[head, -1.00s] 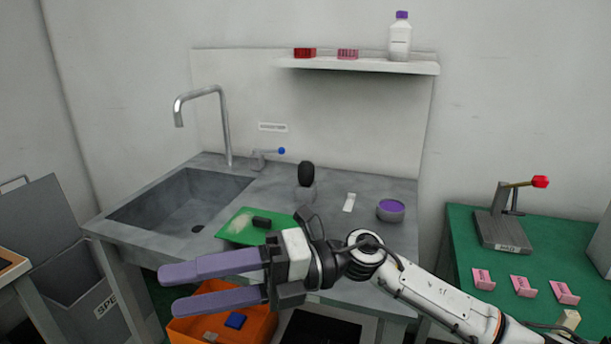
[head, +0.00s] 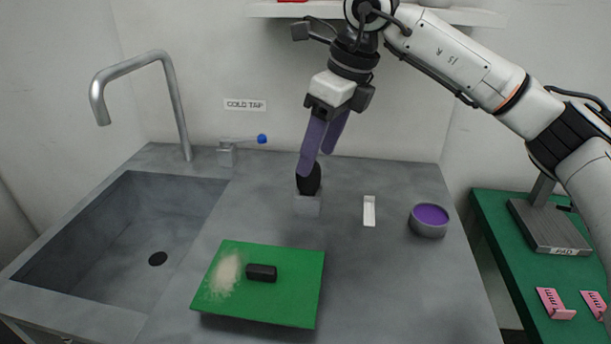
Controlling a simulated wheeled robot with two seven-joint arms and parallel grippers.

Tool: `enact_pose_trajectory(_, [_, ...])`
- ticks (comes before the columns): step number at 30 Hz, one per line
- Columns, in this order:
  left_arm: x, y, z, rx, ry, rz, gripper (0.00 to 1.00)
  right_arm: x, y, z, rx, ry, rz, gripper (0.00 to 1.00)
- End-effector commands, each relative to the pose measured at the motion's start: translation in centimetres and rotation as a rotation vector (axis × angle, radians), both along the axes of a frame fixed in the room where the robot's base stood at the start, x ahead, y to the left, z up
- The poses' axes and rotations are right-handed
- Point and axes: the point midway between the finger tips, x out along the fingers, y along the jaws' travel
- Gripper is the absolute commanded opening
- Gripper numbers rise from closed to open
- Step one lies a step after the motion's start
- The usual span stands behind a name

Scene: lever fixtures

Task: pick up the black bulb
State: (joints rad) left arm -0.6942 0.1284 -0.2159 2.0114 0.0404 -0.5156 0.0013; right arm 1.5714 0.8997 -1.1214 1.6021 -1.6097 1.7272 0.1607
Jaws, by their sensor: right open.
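The black bulb (head: 309,181) stands upright in a small grey holder (head: 308,204) on the grey counter, behind the green board. My right gripper (head: 316,172) points down from above, its purple fingers open. The fingertips are at the bulb's upper part and cover some of it. I cannot tell whether they touch it or are in front of it. My left gripper is not in view.
A green board (head: 294,298) with a black block (head: 262,272) and pale powder lies in front. The sink (head: 110,235) and tap (head: 167,90) are left. A white strip (head: 369,211) and a purple-topped round dish (head: 429,219) stand right. A shelf (head: 480,16) is above.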

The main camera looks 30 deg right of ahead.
Motion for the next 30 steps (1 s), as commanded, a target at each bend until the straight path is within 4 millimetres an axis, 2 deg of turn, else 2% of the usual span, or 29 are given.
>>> enact_pose_trajectory(5, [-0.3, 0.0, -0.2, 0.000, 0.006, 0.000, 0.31, 0.3, 0.3, -1.3, 0.001, 0.001, 0.002, 0.57])
enact_pose_trajectory(12, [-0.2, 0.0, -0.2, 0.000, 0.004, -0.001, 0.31, 1.1, 1.1, -4.7, 0.001, 0.002, 0.003, 0.57])
enact_pose_trajectory(15, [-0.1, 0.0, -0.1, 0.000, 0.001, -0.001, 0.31, 1.3, 1.3, -5.6, 0.002, 0.000, 0.003, 0.57])
enact_pose_trajectory(23, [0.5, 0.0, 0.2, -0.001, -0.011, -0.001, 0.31, 1.4, 1.3, -5.8, 0.003, -0.001, 0.003, 0.57])
enact_pose_trajectory(30, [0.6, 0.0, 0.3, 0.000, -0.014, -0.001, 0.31, 1.4, 1.3, -5.8, 0.003, -0.001, 0.003, 0.18])
